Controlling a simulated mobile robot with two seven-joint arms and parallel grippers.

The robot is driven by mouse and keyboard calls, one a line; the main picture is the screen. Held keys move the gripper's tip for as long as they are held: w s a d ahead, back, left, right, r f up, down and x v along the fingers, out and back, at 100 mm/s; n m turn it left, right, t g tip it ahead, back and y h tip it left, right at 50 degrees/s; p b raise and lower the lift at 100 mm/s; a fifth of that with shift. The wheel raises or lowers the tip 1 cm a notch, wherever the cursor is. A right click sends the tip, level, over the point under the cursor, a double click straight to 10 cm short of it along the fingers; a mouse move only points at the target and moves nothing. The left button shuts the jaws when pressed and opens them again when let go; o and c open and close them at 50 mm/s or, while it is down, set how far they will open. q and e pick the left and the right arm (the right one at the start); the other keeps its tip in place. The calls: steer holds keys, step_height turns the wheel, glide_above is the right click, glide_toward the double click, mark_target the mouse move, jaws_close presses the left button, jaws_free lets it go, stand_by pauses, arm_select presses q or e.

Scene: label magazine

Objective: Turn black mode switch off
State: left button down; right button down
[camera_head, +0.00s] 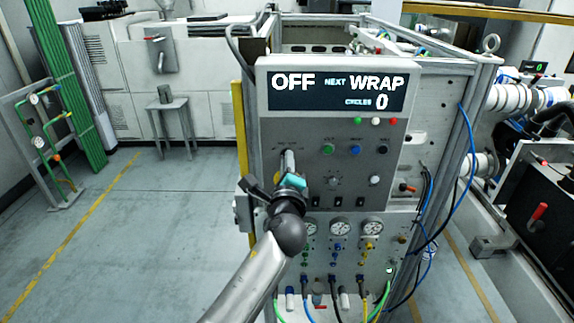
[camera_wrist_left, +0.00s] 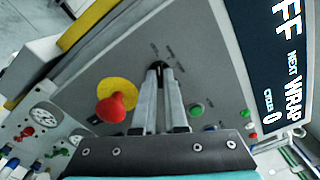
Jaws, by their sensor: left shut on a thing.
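The grey control panel (camera_head: 330,140) has a display (camera_head: 338,91) reading "OFF", "NEXT WRAP" and "CYCLES 0". My left gripper (camera_head: 289,155) reaches up to the panel's left side, below the display. In the left wrist view its two fingers (camera_wrist_left: 160,85) are shut on the small black mode switch (camera_wrist_left: 157,65). Only the switch's dark tip shows between the fingertips, so its exact angle is hard to tell. In the head view my gripper hides the switch. My right gripper is in neither view.
A red mushroom button (camera_wrist_left: 116,104) on a yellow plate sits beside my fingers. A green button (camera_wrist_left: 196,110) is on their other side. Open floor (camera_head: 130,230) lies left of the machine.

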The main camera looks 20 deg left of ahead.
arm_select(q)
steer(key=shift+n, duration=0.6)
steer(key=c, duration=1)
jaws_free()
steer(key=shift+o, duration=0.2)
steer(key=b+v, duration=0.2)
steer(key=v, duration=1.3)
steer(key=shift+s, duration=0.1)
